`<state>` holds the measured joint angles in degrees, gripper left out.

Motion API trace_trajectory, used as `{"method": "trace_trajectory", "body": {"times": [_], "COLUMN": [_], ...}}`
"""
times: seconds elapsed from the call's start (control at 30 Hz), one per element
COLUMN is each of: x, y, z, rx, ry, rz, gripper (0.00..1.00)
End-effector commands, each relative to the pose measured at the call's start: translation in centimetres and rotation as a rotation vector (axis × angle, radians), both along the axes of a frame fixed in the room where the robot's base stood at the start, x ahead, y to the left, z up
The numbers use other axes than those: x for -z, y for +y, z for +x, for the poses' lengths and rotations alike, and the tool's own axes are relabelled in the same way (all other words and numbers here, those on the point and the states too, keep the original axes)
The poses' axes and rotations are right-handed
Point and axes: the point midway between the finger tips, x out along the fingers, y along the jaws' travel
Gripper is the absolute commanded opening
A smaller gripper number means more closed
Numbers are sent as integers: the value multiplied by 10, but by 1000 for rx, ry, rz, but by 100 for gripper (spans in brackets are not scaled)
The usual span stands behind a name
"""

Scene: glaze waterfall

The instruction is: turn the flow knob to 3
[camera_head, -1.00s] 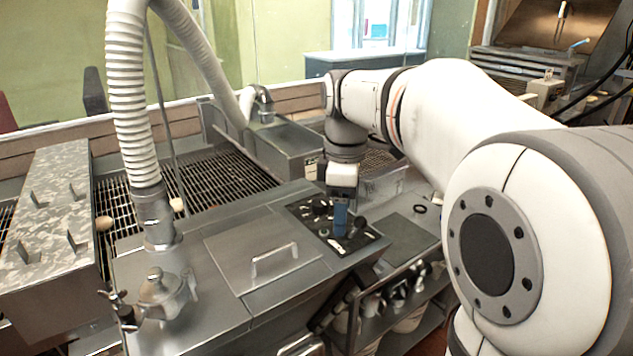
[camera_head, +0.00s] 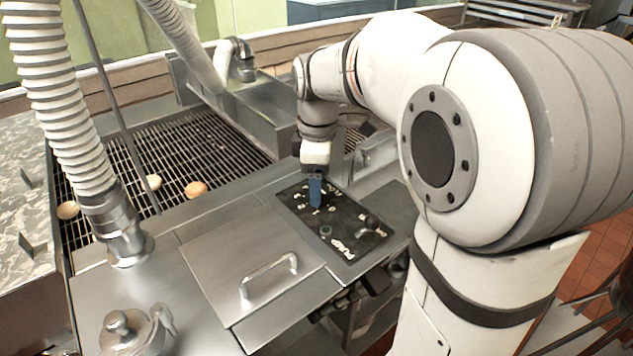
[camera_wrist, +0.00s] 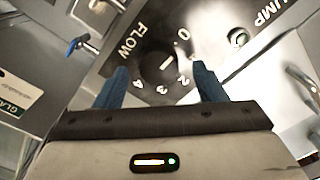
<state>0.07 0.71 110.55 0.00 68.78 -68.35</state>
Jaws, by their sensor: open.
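The black flow knob (camera_wrist: 158,62) is in the wrist view on a dark panel, by the word FLOW and white numbers 0 to 4. A short pale mark shows on the knob's face, roughly toward the 0 and 1 side; the exact setting is unclear. My gripper (camera_wrist: 160,68) is open, its blue fingers to either side of the knob in the picture. I cannot tell whether they touch it. In the head view my gripper (camera_head: 316,192) points down over the dial end of the control panel (camera_head: 345,243) and hides most of the knob.
A second black knob (camera_head: 372,222) by the word PUMP and a green-ringed button (camera_head: 326,230) share the panel. A handled steel lid (camera_head: 225,255) lies beside it. A grated basin (camera_head: 215,140) with several round pieces lies behind.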

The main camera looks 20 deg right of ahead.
Motion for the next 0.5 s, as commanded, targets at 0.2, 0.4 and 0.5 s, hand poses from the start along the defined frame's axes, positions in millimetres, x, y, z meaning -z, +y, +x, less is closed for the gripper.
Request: {"method": "trace_trajectory", "body": {"times": [0.2, 0.4, 0.5], "x": [12, 13, 13], "y": [-3, -3, -3], "z": [0, 0, 0], "rx": [6, 8, 8], "ry": [-1, -1, -1], "rz": [0, 0, 0], "gripper": [64, 64, 57]}}
